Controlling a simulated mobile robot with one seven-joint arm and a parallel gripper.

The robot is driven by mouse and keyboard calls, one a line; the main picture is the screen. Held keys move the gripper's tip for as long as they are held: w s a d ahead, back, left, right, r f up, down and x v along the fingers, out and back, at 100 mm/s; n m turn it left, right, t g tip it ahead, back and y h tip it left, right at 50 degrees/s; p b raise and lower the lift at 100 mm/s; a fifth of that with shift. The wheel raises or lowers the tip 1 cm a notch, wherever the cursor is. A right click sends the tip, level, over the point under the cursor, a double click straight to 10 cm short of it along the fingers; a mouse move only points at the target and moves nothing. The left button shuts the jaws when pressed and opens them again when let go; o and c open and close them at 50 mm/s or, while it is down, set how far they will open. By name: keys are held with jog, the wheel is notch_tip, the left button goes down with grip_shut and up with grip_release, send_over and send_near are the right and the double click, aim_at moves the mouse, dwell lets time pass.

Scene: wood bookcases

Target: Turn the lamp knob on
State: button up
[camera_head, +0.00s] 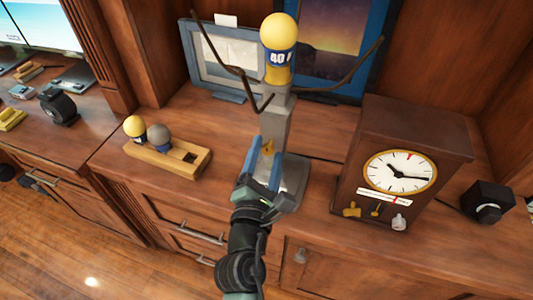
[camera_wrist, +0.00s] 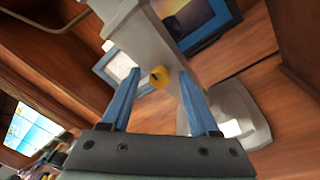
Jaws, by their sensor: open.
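The lamp has a grey post (camera_head: 275,123) on a flat grey base (camera_head: 294,180), with a yellow bulb (camera_head: 279,33) marked 40 on top. A small yellow knob (camera_head: 268,147) sits on the front of the post. My gripper (camera_head: 264,162) is in front of the post, with its blue fingers apart. In the wrist view my gripper (camera_wrist: 158,74) is open, and the yellow knob (camera_wrist: 159,77) shows between its fingertips. I cannot tell whether either finger touches the knob.
A wooden block (camera_head: 168,160) holding a yellow and a grey bulb stands on the left of the counter. A wooden clock (camera_head: 415,140) stands to the right. Dark curved arms (camera_head: 228,60) flank the lamp. Framed pictures (camera_head: 228,75) stand behind.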

grip_shut()
jog(key=shift+m+b, duration=0.3)
jog(key=m+b, duration=0.2)
jog(key=shift+f+b, duration=0.25)
jog(key=shift+b, duration=0.1)
jog(key=m+b, duration=0.3)
jog(key=m+t+b, duration=0.1)
jog(key=m+b, duration=0.3)
jog(key=shift+a+f+h, duration=0.1)
jog(key=shift+a+h, duration=0.05)
jog(key=shift+h, duration=0.25)
jog(key=m+h+b, duration=0.1)
jog(key=m+b, duration=0.4)
jog(key=m, duration=0.1)
jog(key=shift+b, duration=0.3)
jog(key=shift+r+m+h+b, duration=0.15)
jog(key=shift+m+h+b, duration=0.15)
jog(key=shift+m+b, duration=0.5)
jog(key=shift+r+m+h+b, duration=0.1)
jog(key=shift+m+h+b, duration=0.3)
jog(key=shift+m, duration=1)
